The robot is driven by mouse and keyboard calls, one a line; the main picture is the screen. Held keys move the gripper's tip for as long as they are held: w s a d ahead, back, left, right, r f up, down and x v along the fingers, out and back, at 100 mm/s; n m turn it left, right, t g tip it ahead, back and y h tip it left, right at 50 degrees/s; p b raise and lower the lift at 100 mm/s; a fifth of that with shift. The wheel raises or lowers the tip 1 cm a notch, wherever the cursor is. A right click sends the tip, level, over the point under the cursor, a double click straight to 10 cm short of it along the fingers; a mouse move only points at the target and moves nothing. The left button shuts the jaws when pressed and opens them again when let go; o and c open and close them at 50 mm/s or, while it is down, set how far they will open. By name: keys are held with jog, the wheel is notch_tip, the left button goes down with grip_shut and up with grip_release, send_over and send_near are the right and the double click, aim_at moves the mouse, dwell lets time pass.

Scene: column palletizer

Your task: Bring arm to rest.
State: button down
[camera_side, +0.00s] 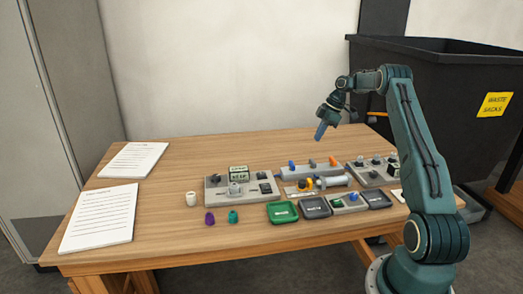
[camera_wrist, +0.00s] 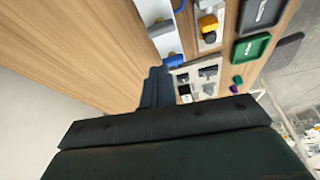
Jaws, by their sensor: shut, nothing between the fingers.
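My gripper (camera_side: 322,130) is up in the air above the back right part of the wooden table (camera_side: 180,190). In the side view its blue fingers point down and look closed, with nothing held. It is well above the fixtures and touches nothing. In the wrist view my gripper (camera_wrist: 158,88) shows dark blue and partly hides the panel behind it. My arm is raised and bent at the elbow.
A green tray (camera_side: 282,212) and a dark tray (camera_side: 314,207) lie in front. Papers (camera_side: 100,216) lie at left. A black waste bin (camera_side: 460,100) stands behind my arm.

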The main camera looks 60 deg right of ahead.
jog(key=a+r+m+h, duration=0.1)
jog(key=a+r, duration=0.5)
jog(key=a, duration=0.3)
jog(key=a+r+m, duration=0.1)
jog(key=a+r, duration=0.6)
jog(key=a, duration=0.2)
jog(key=a+r+m+h, duration=0.1)
jog(key=a+r, duration=0.5)
jog(key=a, duration=0.4)
jog(key=s+a+r+m+t, duration=0.1)
jog(key=s+a+r+m, duration=0.1)
jog(key=s+a, duration=0.85)
jog(key=s+a+f+m, duration=0.1)
jog(key=s+a+f, duration=0.1)
jog(key=s, duration=0.4)
jog(key=s+a+f+m+t, duration=0.1)
jog(key=s+a+f, duration=0.1)
jog(key=s+a, duration=0.2)
jog(key=shift+s+f+h, duration=0.25)
jog(key=shift+s+h, duration=0.05)
jog(key=shift+s, duration=0.85)
